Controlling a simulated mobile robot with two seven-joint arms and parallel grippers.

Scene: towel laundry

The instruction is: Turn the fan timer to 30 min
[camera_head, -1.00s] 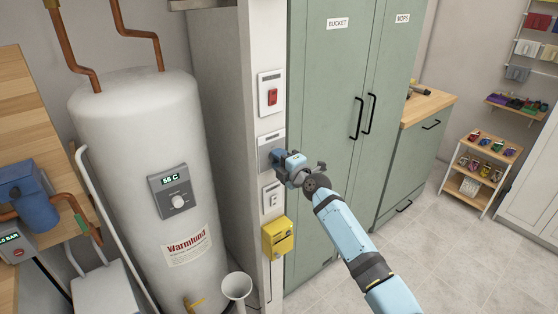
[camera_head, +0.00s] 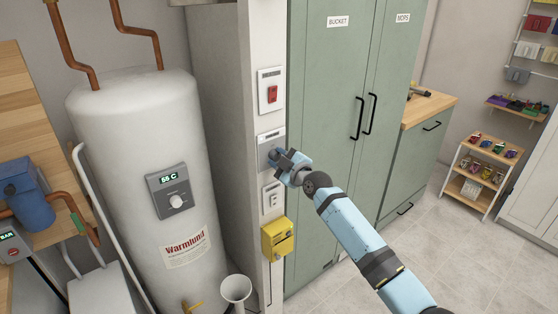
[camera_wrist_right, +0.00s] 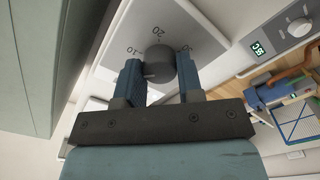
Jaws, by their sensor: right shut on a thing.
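The fan timer is a pale wall plate (camera_head: 270,137) on the narrow white wall strip, between the red switch and a small white switch. In the right wrist view the plate (camera_wrist_right: 188,28) carries the marks 10 and 20 and a third, partly hidden mark at right. Its round dark knob (camera_wrist_right: 158,62) stands between the two blue fingers of my right gripper (camera_wrist_right: 159,72), which is shut on it. In the head view my right gripper (camera_head: 276,157) covers the knob. I cannot tell where the knob points. My left gripper is not in view.
A red switch (camera_head: 271,92) is above the timer; a small white switch (camera_head: 271,197) and a yellow box (camera_head: 277,238) are below. A white water heater (camera_head: 135,130) stands left. Green cabinets (camera_head: 325,110) with black handles stand right, close to my right arm.

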